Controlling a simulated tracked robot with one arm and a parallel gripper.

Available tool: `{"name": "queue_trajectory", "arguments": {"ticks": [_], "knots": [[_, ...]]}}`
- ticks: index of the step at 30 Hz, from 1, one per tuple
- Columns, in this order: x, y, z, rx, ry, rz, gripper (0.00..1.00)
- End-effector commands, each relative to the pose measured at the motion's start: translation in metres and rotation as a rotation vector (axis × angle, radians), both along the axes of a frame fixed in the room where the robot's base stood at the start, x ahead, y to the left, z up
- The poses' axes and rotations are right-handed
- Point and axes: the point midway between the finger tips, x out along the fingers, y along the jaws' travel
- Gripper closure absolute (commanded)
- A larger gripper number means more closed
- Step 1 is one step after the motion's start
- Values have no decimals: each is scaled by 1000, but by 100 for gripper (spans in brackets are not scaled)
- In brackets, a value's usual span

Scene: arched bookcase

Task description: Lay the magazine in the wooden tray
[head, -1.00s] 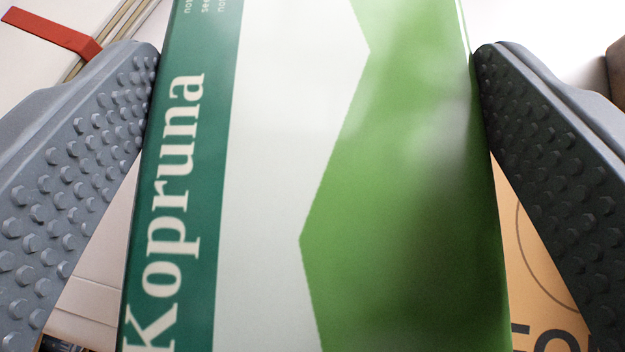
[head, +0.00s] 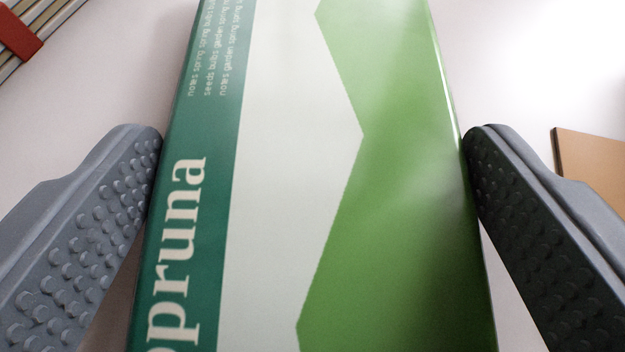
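The magazine (head: 290,180) is green and white with a dark green band and the letters "opruna" in view. It fills the middle of the head view, and its lower end runs out of the picture. My gripper (head: 312,140) has one grey studded finger against each long side of the magazine. It is shut on the magazine. The wooden tray cannot be made out for certain; a flat tan-brown piece (head: 592,165) shows at the right edge, and I cannot tell whether it belongs to the tray.
A red strap or clip (head: 20,32) lies across thin striped edges, perhaps books, at the top left.

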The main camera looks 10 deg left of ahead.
Motion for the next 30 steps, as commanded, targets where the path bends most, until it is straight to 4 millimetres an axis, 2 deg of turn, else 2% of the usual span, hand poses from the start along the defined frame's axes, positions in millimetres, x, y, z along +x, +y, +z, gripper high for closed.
{"name": "queue_trajectory", "arguments": {"ticks": [1,2,19,30], "knots": [[0,0,0,0,0,0,6],[0,0,0,0,0,0,0],[-1,0,-1,1,-1,0,0],[-55,-5,35,1,0,3,0]]}}
